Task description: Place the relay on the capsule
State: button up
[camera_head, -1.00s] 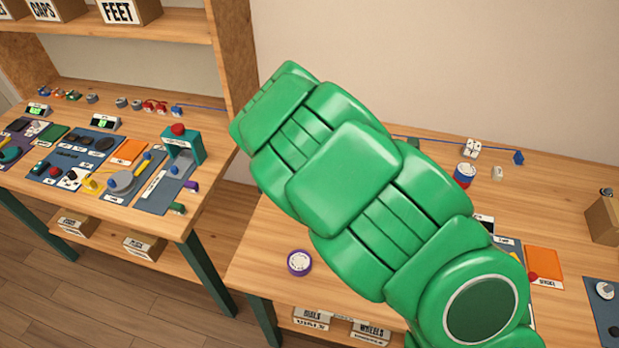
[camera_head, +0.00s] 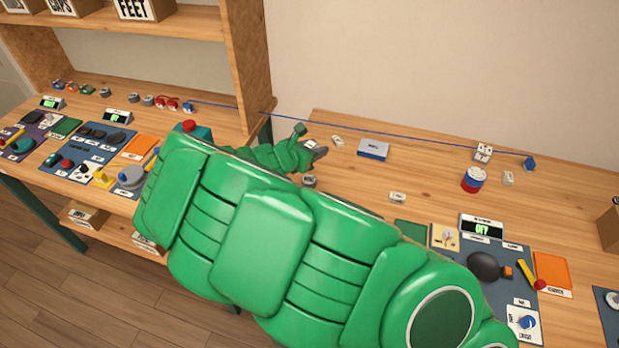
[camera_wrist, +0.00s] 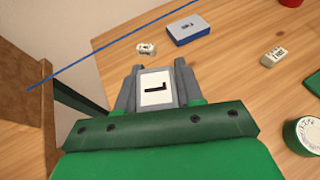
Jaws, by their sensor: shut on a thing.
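My gripper (camera_wrist: 158,72) is shut on a small block with a white top label and a black mark (camera_wrist: 157,88); I take it for the relay, though its printing is unclear. In the head view my gripper (camera_head: 318,150) reaches over the back left of the right-hand bench, and the held block is hardly distinguishable there. I cannot tell for sure which thing is the capsule. A blue box with a label (camera_head: 373,150) lies just right of my gripper, also in the wrist view (camera_wrist: 188,31). Small white labelled pieces lie near it (camera_head: 338,141) and in front (camera_head: 398,197).
A blue cord (camera_head: 400,143) runs along the back to a blue block (camera_head: 529,163). A red and blue can (camera_head: 474,180) and a white block (camera_head: 483,152) stand farther right. A dark panel with an OFF display (camera_head: 482,229) lies in front. A wooden upright (camera_wrist: 20,115) stands close left.

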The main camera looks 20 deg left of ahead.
aim_at(313, 176)
jog(key=shift+a+f, duration=0.1)
jog(key=shift+f, duration=3.95)
jog(key=o, duration=1.1)
jog(key=shift+f, duration=0.1)
jog(key=shift+s+a+r, duration=0.25)
jog(key=shift+s+r, duration=0.1)
jog(key=shift+s, duration=0.1)
jog(key=v, duration=1.1)
jog(key=shift+d+r, duration=0.1)
